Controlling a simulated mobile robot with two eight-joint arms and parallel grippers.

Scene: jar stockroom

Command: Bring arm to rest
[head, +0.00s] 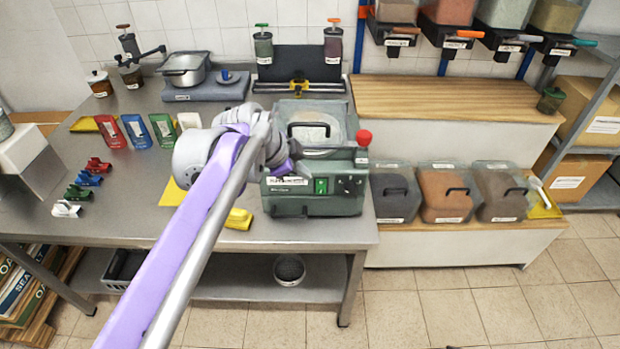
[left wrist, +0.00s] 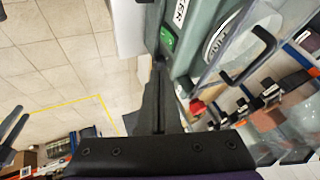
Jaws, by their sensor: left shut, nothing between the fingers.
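My left arm reaches in from the bottom of the head view, purple and grey. My left gripper (head: 284,163) is in front of the green machine (head: 318,205) on the steel table (head: 120,218); its fingers are mostly hidden there by the wrist. In the left wrist view the dark fingers of the left gripper (left wrist: 158,98) are together, with nothing between them, beside the machine's green switch (left wrist: 167,38). Dark prongs at the left edge of the left wrist view may be my right gripper; their state is unclear. The head view shows no right gripper.
The machine has a red knob (head: 364,137). A pot (head: 185,68) stands at the back left. Coloured packets and small scoops lie on the table's left side. Lidded bins (head: 446,192) stand on a low shelf at right.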

